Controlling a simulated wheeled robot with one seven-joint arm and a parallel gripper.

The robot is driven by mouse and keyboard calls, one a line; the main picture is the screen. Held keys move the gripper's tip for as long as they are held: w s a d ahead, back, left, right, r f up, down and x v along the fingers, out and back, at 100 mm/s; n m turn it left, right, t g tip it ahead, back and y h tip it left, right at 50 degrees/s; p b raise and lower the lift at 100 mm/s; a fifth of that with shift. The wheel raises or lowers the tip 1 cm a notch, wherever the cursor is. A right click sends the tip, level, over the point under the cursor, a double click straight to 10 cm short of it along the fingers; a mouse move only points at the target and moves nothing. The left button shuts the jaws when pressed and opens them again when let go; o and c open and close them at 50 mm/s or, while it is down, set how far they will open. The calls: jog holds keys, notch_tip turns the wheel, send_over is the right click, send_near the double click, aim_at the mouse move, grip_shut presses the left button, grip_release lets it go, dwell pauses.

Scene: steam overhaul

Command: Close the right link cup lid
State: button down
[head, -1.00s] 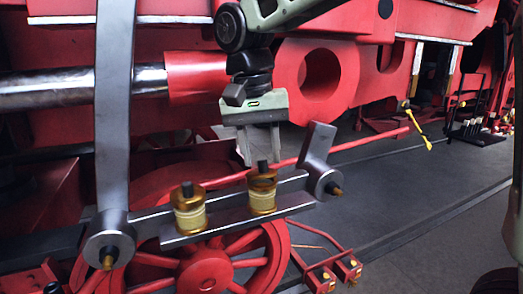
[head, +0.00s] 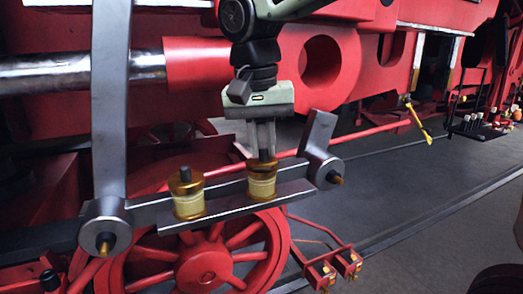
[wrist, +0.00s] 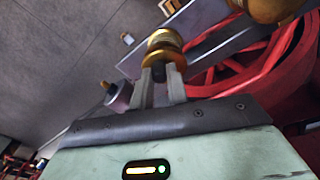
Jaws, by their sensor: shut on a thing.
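The right link cup (head: 262,187) has a cream body and stands on the grey link bar. Its gold lid (head: 262,166) sits on top of the body, with no clear gap seen in the head view. My gripper (head: 262,152) points down over it and is shut on the lid's dark knob. In the wrist view the gripper fingers (wrist: 160,74) are on either side of the dark knob, below the gold lid (wrist: 164,54). The fingers partly hide the knob. The left link cup (head: 188,205) has its gold lid on and its dark knob up.
The grey link bar (head: 230,208) runs between two round pivots. A grey upright arm (head: 318,135) rises close to the right of my gripper. A tall grey lever (head: 110,110) stands at left. Red wheel spokes lie below.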

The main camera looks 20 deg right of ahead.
jog(key=f+t+b, duration=0.1)
jog(key=b, duration=0.2)
jog(key=shift+s+t, duration=0.3)
jog(key=shift+s, duration=0.05)
jog(key=shift+t+b, duration=0.3)
jog(key=shift+b, duration=0.15)
jog(key=shift+r, duration=0.1)
jog(key=c, duration=1.4)
grip_release()
jog(key=shift+o, duration=0.2)
jog(key=v, duration=1.7)
jog(key=shift+r+b, duration=0.2)
jog(key=shift+b, duration=0.25)
jog(key=shift+s, duration=0.1)
